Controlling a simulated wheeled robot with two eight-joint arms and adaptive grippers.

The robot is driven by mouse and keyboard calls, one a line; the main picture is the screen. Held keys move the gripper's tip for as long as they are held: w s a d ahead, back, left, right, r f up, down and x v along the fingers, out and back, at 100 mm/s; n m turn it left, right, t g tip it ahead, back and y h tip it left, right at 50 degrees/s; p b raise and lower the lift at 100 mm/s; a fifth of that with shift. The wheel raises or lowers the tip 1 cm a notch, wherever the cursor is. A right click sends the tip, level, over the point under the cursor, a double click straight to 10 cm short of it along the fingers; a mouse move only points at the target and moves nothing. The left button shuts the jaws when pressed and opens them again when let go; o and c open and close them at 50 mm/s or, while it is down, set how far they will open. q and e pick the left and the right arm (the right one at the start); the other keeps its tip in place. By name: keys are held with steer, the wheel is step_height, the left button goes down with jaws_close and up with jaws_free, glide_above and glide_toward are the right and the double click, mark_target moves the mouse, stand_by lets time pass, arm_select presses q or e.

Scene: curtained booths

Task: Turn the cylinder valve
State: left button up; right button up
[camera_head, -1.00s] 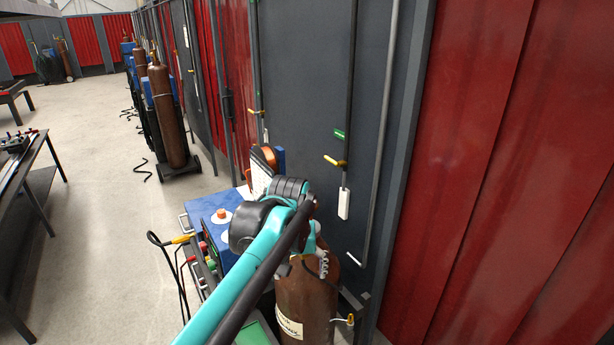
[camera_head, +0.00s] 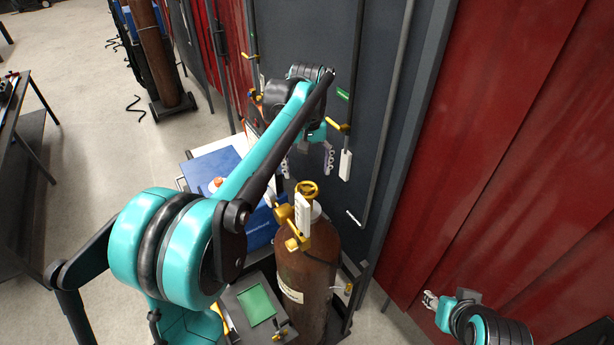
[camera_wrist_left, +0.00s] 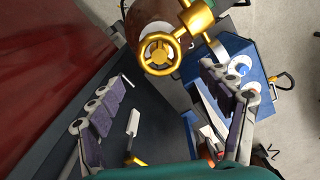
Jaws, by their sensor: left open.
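The brown gas cylinder (camera_head: 306,275) stands upright near the dark booth wall. Its gold valve handwheel (camera_head: 308,188) tops it, with a brass regulator (camera_head: 297,240) on the front side. In the left wrist view the handwheel (camera_wrist_left: 159,54) shows face-on at the top centre. My left gripper (camera_head: 307,162) is open and empty, just beyond the handwheel in the head view. In the left wrist view its fingers (camera_wrist_left: 163,75) are spread to either side of the wheel, with no contact visible. My right gripper (camera_head: 430,299) is at the lower right, away from the cylinder; its jaws are too small to read.
A blue welding unit (camera_head: 262,226) stands left of the cylinder, and a box with a green screen (camera_head: 257,304) in front. The dark wall (camera_head: 300,50) with pipes and red curtains (camera_head: 510,150) close off the right. Open floor (camera_head: 80,120) lies left.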

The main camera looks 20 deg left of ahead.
mark_target(307, 189)
arm_select(q)
steer(key=shift+s+d+f, duration=0.3)
steer(key=shift+s+f, duration=0.55)
steer(key=shift+f, duration=0.05)
steer(key=f, duration=0.1)
steer(key=w+f, duration=0.1)
steer(key=f, duration=0.1)
steer(key=f+p, duration=0.1)
steer(key=shift+w+a+f, duration=0.25)
steer(key=shift+w, duration=0.05)
steer(key=shift+f, duration=0.35)
steer(key=shift+s+d, duration=0.15)
steer(key=shift+s, duration=0.35)
steer(key=shift+w, duration=0.2)
steer(key=c, duration=1.2)
arm_select(e)
steer(key=shift+s+d+r, duration=0.1)
steer(key=shift+s+r, duration=0.2)
steer(key=shift+r, duration=0.35)
